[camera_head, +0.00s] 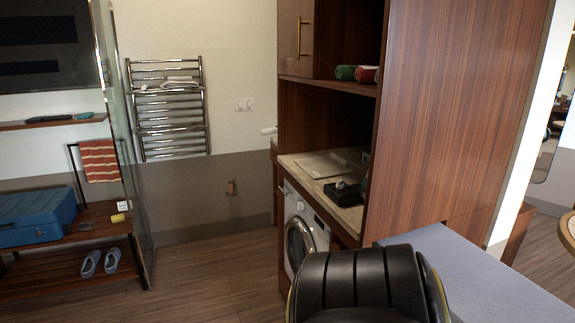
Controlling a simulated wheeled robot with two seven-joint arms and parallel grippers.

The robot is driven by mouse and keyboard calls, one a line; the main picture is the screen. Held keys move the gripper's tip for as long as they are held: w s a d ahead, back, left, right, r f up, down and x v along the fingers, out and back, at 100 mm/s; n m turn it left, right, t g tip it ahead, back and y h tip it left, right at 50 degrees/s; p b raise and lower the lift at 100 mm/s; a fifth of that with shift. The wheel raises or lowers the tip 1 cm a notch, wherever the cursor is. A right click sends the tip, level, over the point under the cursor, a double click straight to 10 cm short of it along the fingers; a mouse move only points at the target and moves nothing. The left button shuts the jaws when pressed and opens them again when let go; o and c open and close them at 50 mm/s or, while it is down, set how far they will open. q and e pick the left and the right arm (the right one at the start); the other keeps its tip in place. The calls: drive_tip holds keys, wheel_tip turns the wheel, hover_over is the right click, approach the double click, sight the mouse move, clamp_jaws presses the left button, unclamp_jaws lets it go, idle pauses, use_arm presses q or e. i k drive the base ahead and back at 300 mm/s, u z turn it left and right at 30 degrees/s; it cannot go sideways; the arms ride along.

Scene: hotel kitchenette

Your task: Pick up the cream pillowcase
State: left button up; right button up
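I cannot make out the cream pillowcase for certain. A flat pale item (321,165) lies on the counter above the washing machine. It looks cream or light grey, and at this size I cannot tell whether it is cloth. A folded whitish cloth (180,82) lies on the metal towel rack on the back wall. Neither of my grippers shows in the head view.
A black object (343,191) sits on the counter (349,214) above the washing machine (303,232). A tall wood panel closes its right side. A grey tabletop (470,268) is at lower right. A blue case (38,217) stands on a bench at left. Floor (205,275) is clear between.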

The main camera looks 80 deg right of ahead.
sight(321, 168)
drive_tip(key=u, duration=0.3)
drive_tip(key=i, duration=0.15)
drive_tip(key=z, duration=3.1)
